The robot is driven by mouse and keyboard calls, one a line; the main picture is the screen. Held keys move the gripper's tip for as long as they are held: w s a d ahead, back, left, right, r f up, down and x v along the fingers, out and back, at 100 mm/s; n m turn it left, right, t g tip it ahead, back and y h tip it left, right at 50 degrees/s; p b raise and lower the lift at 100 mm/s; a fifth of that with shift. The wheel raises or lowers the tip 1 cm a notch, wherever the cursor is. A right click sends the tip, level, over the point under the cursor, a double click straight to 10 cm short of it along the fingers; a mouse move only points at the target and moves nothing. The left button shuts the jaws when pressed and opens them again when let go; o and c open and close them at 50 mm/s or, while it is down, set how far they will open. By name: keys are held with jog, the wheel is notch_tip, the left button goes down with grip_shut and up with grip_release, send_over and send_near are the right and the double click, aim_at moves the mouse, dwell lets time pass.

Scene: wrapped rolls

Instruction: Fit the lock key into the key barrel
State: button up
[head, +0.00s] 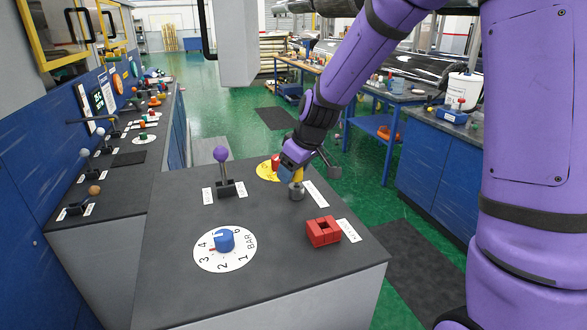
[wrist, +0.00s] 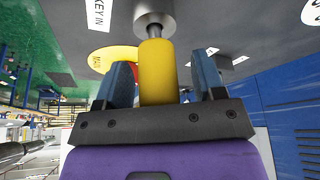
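The lock key has a yellow handle (wrist: 158,75) and a thin metal shaft (wrist: 154,31). The shaft runs into the end of the grey key barrel (wrist: 154,10), beside a "KEY IN" label; how deep it sits I cannot tell. In the head view the barrel (head: 296,191) stands on the console top, with the yellow key (head: 298,175) upright above it. My gripper (head: 294,160) is over the barrel, pointing down. In the wrist view its blue fingers (wrist: 165,80) stand on both sides of the handle, with a visible gap on the right. The gripper looks open around the key.
The console's front middle is clear.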

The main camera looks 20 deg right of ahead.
jog(key=shift+r, duration=0.1)
jog(key=v, duration=1)
jog(key=s+d+r+m+h, duration=0.1)
jog(key=s+d+r+m, duration=0.1)
jog(key=s, duration=1.1)
jog(key=s+d+r+m+t+h, duration=0.1)
jog(key=s+d+r+m, duration=0.2)
jog(key=s, duration=1.1)
notch_tip(320, 180, up, 2)
jog(key=shift+r+m+h, duration=0.15)
jog(key=shift+m+h, duration=0.15)
jog(key=shift+m, duration=0.6)
jog(key=shift+o, duration=0.2)
jog(key=shift+d, duration=0.1)
